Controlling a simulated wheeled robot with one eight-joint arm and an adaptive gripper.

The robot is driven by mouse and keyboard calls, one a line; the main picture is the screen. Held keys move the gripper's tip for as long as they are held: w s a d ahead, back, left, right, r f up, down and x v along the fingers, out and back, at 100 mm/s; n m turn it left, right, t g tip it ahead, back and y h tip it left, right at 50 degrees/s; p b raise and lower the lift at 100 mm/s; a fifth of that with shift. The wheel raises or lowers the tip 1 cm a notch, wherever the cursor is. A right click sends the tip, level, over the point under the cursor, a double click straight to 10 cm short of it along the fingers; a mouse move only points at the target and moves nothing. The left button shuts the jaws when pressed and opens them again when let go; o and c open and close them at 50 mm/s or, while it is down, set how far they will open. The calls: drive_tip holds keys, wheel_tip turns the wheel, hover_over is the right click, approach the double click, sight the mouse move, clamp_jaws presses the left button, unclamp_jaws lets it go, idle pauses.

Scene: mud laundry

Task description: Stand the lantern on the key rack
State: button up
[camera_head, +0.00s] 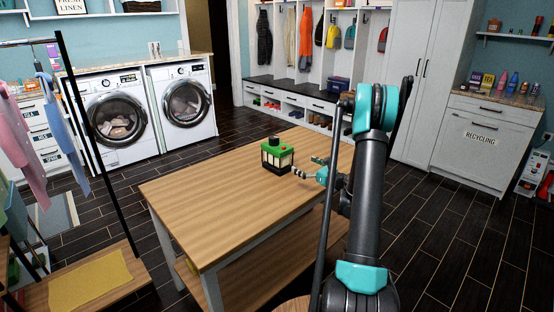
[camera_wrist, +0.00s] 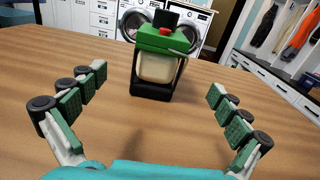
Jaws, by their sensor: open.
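The lantern (camera_head: 277,156) stands upright on the wooden table (camera_head: 215,205), towards its far side. It has a green top with a black cap and a red part, a cream body and a black base. It also shows in the wrist view (camera_wrist: 157,67), straight ahead at the top centre. My gripper (camera_head: 311,172) is just right of the lantern in the head view. In the wrist view my gripper (camera_wrist: 158,84) is open and empty, one finger on each side, with the lantern beyond the fingertips. I cannot pick out the key rack with certainty in either view.
The tabletop around the lantern is clear. Two front-loading washers (camera_head: 115,110) stand at the back left. Coats hang above a bench (camera_head: 290,88) at the back. A recycling cabinet (camera_head: 485,137) with bottles stands at right. A drying rack (camera_head: 85,130) is at left.

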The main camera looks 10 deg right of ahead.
sight(287, 155)
drive_tip(key=x, duration=1.1)
drive_tip(key=shift+w+a, duration=0.1)
drive_tip(key=shift+w, duration=0.3)
drive_tip(key=shift+r+x, duration=0.2)
drive_tip(key=shift+x, duration=2.6)
drive_tip(key=shift+s, duration=0.1)
drive_tip(key=c, duration=1.8)
drive_tip(key=shift+c, duration=0.2)
drive_tip(key=shift+r, duration=0.15)
